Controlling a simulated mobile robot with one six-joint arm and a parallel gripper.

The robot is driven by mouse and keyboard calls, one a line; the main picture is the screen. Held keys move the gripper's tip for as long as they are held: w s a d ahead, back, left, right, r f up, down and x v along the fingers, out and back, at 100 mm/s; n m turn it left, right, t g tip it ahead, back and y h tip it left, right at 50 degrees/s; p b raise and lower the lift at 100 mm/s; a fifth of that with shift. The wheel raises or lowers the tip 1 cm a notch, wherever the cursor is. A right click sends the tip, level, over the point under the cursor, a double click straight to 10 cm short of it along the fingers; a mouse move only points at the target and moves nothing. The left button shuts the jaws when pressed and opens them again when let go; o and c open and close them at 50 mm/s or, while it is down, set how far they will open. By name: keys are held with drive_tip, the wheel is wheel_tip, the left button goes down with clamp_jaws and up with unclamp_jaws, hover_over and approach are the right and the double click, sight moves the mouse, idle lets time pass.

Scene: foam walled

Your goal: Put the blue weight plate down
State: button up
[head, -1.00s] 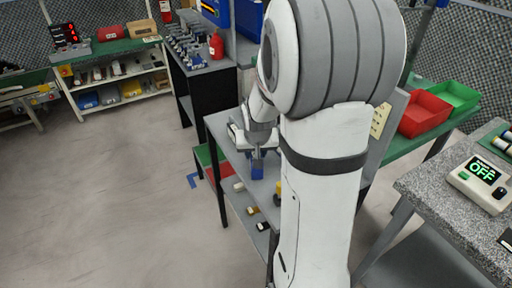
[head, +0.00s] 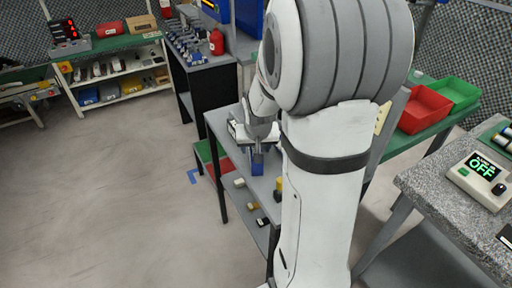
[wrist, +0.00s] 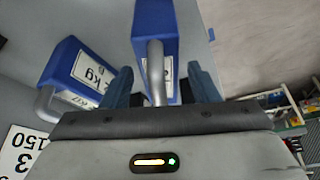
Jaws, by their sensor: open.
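A blue weight plate (wrist: 153,22) with a grey handle (wrist: 156,72) and a white label stands between the fingers of my gripper (wrist: 163,88) in the wrist view. The fingers are apart, with the handle between them and space visible on the sides. A second blue weight (wrist: 75,72), with a grey handle and a kg label, sits to the left, outside the fingers. In the head view my gripper (head: 257,160) is low over the grey bench (head: 222,124), with a small blue patch at its tip. My arm hides much of that bench.
White number cards (wrist: 20,150) lie at the lower left of the wrist view. A lower shelf holds small yellow, white and black items. A red bin (head: 425,110) and a green bin (head: 458,93) stand at the right. Open floor (head: 110,200) lies left of the bench.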

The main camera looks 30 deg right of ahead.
drive_tip(key=v, duration=1)
drive_tip(key=shift+s+r+p, duration=0.15)
drive_tip(key=shift+r+p, duration=0.25)
drive_tip(key=shift+s+a+r, duration=0.15)
drive_tip(key=shift+a+r, duration=0.05)
drive_tip(key=s+a+n+g+y, duration=0.1)
drive_tip(key=s+a+n, duration=0.3)
drive_tip(key=s+a, duration=0.7)
drive_tip(key=s+f, duration=0.1)
drive_tip(key=s, duration=0.2)
drive_tip(key=shift+g+y, duration=0.3)
drive_tip(key=shift+g, duration=0.1)
drive_tip(key=shift+r, duration=0.15)
